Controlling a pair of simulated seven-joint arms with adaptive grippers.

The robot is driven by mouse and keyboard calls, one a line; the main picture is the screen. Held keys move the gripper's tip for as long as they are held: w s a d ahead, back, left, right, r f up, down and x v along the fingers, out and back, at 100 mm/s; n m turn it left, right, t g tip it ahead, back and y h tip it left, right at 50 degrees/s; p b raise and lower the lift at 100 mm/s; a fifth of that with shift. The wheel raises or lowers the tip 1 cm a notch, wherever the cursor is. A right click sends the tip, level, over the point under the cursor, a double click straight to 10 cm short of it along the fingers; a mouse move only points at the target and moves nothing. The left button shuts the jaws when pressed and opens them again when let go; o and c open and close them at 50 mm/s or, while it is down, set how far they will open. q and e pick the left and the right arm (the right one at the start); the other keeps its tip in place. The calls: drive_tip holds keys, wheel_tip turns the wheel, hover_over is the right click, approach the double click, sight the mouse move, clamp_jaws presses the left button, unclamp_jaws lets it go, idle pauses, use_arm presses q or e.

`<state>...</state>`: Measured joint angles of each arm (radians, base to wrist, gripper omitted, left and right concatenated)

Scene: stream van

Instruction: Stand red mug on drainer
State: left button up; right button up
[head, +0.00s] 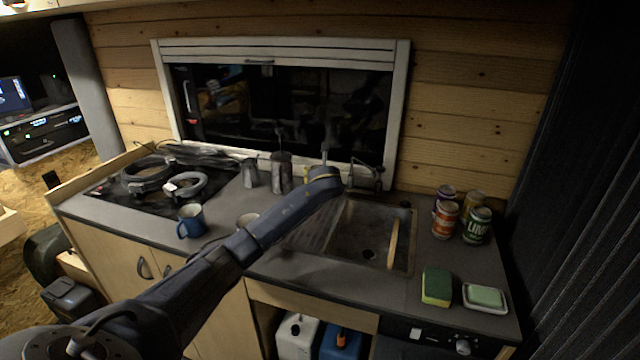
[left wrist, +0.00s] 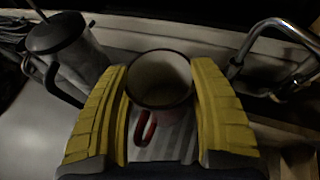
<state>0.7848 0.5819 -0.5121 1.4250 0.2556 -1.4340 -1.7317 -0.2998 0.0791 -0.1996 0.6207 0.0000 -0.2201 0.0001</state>
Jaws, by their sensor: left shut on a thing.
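The red mug (left wrist: 163,82), with a pale inside, dark rim and red handle, is between the yellow fingers of my left gripper (left wrist: 162,98) in the left wrist view. The gripper is shut on it, and its opening faces the camera. The ridged metal drainer (left wrist: 180,144) shows beneath the mug; I cannot tell if they touch. In the head view, my left arm reaches over the drainer (head: 312,232) toward the window, and its wrist hides the mug and most of the gripper. My right gripper is not in view.
A sink (head: 352,234) with a tap (head: 366,174) lies right of the drainer. A moka pot (head: 250,173) and French press (head: 281,172) stand behind left. A blue mug (head: 191,221) and a partly hidden pale mug (head: 246,219) stand on the counter. Several cans (head: 445,220) are at right.

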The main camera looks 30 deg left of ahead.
use_arm(q)
drive_tip(key=shift+f, duration=1.75)
drive_tip(key=shift+f, duration=0.1)
drive_tip(key=o, duration=1.3)
drive_tip(key=shift+f, duration=0.1)
drive_tip(key=shift+c, duration=0.2)
drive_tip(key=shift+r, duration=0.2)
drive_tip(key=v, duration=1.2)
